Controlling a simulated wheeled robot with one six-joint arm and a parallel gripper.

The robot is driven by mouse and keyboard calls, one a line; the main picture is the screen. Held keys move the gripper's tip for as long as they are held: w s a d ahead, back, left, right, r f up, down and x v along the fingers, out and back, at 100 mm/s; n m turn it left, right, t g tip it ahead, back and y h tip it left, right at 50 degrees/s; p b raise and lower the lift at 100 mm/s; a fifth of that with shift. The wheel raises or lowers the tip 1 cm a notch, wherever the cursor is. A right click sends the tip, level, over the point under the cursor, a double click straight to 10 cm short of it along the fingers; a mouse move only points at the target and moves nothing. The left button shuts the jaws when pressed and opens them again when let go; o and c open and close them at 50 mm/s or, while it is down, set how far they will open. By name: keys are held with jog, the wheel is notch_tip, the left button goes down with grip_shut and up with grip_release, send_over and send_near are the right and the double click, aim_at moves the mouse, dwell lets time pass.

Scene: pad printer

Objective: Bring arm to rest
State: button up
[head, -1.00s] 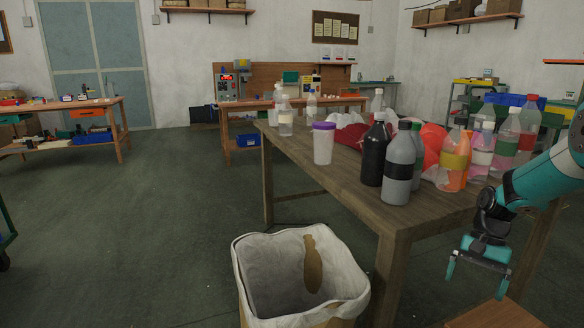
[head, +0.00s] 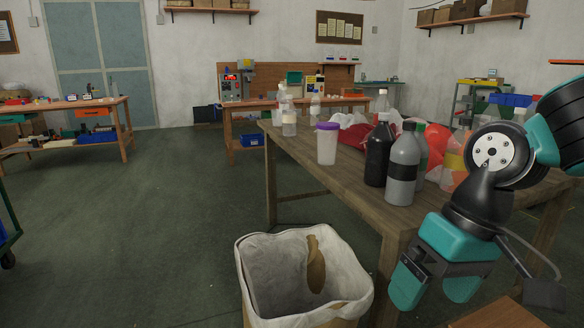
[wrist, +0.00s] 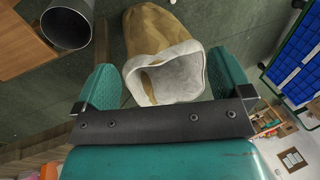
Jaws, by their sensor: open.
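My gripper (head: 434,290) is at the lower right of the head view, in front of the wooden table's near end. Its two teal fingers are apart and point downward, with nothing between them. In the wrist view my gripper (wrist: 163,85) also shows open and empty. The lined bin lies beyond the fingertips there, apart from them. My teal and black arm reaches in from the right edge of the head view and covers part of the table and its bottles.
The wooden table (head: 340,180) holds several bottles, including a grey one (head: 403,170), and a purple-lidded cup (head: 327,145). The lined bin (head: 258,290) stands below its front edge. A metal cylinder (wrist: 67,24) shows in the wrist view. Open floor (head: 150,220) lies left.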

jog(key=s+a+n, duration=0.3)
jog(key=s, duration=0.6)
notch_tip(320, 180, up, 26)
jog(key=p, duration=2.5)
jog(key=shift+d+r+y+p, duration=0.2)
jog(key=shift+y+p, duration=0.1)
jog(key=shift+y, duration=0.1)
jog(key=shift+a, duration=0.1)
